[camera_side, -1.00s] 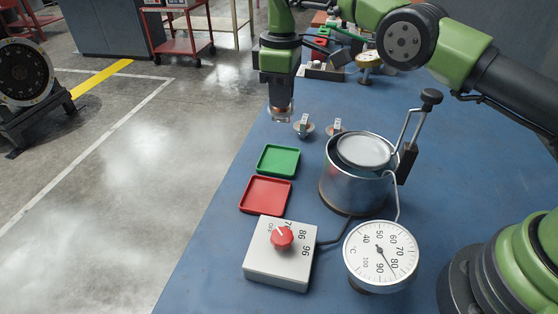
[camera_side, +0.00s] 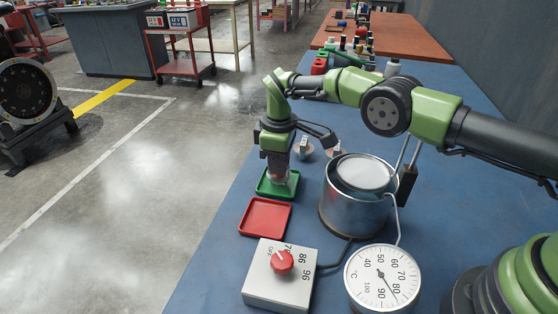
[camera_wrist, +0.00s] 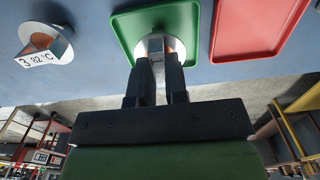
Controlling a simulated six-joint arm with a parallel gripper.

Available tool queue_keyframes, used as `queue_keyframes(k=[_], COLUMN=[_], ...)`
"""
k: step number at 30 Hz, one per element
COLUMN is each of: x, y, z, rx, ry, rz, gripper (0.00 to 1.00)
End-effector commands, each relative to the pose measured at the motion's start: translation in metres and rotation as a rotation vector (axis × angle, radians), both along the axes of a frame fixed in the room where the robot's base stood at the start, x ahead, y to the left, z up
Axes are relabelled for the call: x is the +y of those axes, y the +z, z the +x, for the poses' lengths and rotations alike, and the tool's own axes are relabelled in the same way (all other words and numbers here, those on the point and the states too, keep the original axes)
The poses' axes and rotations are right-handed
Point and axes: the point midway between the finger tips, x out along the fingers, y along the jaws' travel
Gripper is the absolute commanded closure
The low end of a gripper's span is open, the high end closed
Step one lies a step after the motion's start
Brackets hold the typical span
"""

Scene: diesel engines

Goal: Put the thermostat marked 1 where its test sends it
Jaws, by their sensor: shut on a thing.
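My gripper (camera_side: 278,176) is low over the green tray (camera_side: 266,190) and shut on a thermostat, a pale round disc with a copper-coloured part. The held thermostat (camera_wrist: 153,44) shows between the fingers (camera_wrist: 156,85) in the wrist view, inside the outline of the green tray (camera_wrist: 187,20). The red tray (camera_side: 264,217) is empty beside the green one. A thermostat marked 3, 82 °C (camera_wrist: 45,45) lies on the bench. Two thermostats (camera_side: 303,147) (camera_side: 336,151) stand behind the pot.
A metal pot (camera_side: 350,212) of pale liquid stands right of the trays. A dial thermometer (camera_side: 383,278), its needle between 80 and 90, and a control box (camera_side: 270,287) with a red knob (camera_side: 282,262) are in front. The bench edge lies left of the trays.

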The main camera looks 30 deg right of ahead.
Motion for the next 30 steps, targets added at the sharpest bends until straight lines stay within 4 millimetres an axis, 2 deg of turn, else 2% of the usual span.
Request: queue_keyframes(k=[7,8,11,21,30], x=[0.000,0.000,0.000,0.000,0.000], y=[-0.003,-0.003,-0.002,0.001,0.050], z=[0.000,0.000,0.000,0.000,0.001], rx=[0.001,0.001,0.000,0.000,-0.004], ry=[0.000,0.000,0.000,0.000,-0.001], rz=[0.000,-0.001,0.000,0.000,0.001], gripper=[1.00,0.84,0.61,0.60,0.60])
